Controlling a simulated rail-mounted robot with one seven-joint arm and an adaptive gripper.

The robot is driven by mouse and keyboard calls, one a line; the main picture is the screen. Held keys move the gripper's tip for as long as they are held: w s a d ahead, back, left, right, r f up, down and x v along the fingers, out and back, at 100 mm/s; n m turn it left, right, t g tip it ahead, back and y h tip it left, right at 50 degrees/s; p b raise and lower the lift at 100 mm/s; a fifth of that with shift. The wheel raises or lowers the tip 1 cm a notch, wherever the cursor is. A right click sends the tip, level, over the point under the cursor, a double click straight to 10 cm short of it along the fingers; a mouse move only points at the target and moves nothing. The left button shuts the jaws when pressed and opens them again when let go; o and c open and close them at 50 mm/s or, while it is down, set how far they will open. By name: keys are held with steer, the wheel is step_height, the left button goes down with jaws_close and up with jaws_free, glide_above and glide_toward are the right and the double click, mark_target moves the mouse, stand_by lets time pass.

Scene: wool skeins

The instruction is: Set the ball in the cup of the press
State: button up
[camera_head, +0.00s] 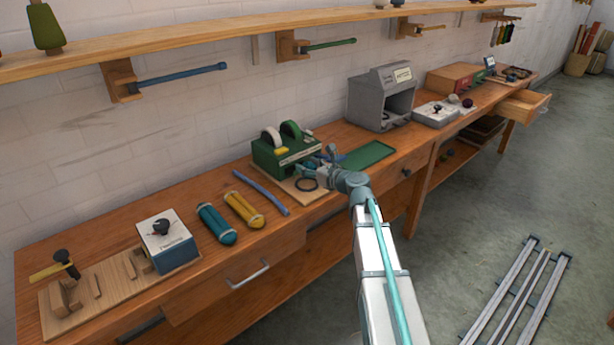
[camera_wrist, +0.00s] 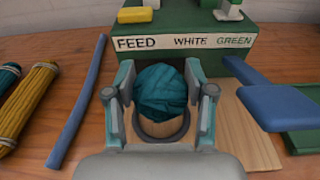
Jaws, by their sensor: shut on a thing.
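A teal wool ball (camera_wrist: 160,91) sits between the two fingers of my gripper (camera_wrist: 160,104) in the wrist view; the fingers are shut on its sides. A dark ring (camera_wrist: 160,137) shows just below the ball, over a pale wooden board (camera_wrist: 245,140). In the camera_head view my gripper (camera_head: 316,172) is in front of the green feed box (camera_head: 272,160), close to the ring (camera_head: 307,184); the ball is not clear there.
A blue rod (camera_head: 262,192), a yellow skein (camera_head: 243,209) and a teal skein (camera_head: 215,224) lie left of my gripper. A blue bar (camera_wrist: 285,107) is close on the right in the wrist view. A green tray (camera_head: 367,156) and a grey box (camera_head: 366,108) stand farther right.

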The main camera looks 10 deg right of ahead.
steer(key=shift+w+a+f, duration=0.2)
steer(key=shift+w+f, duration=0.05)
steer(key=shift+f, duration=1.7)
steer(key=shift+f, duration=0.1)
steer(key=shift+f+b, duration=0.1)
steer(key=shift+b, duration=0.2)
steer(key=o, duration=1.2)
steer(key=shift+c, duration=0.2)
steer(key=shift+r, duration=0.25)
steer(key=v, duration=1.2)
